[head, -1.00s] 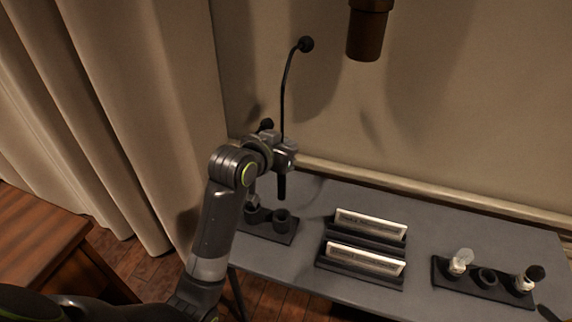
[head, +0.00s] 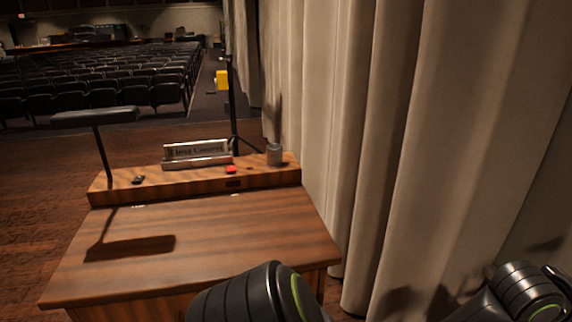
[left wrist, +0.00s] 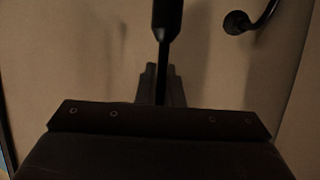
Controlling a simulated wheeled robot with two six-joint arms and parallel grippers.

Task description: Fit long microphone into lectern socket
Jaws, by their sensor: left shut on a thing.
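The left wrist view shows my left gripper (left wrist: 163,85) shut on the thin dark stem of the long microphone (left wrist: 168,22). The thicker dark part of the microphone runs past the top edge of that view. The wooden lectern (head: 225,232) stands in the lower left of the head view, with a raised ledge (head: 110,188) at its far side. A dark rectangular patch (head: 234,184) shows on the ledge front; I cannot make out the socket for certain. My left gripper and the microphone are outside the head view. My right gripper is in neither view.
The ledge bears a nameplate (head: 197,153), a grey cup (head: 274,154), a small red item (head: 231,170) and a small black item (head: 138,180). A lamp (head: 95,117) stands at its left. A curtain (head: 345,130) hangs close on the right. Another microphone head (left wrist: 238,22) shows in the wrist view.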

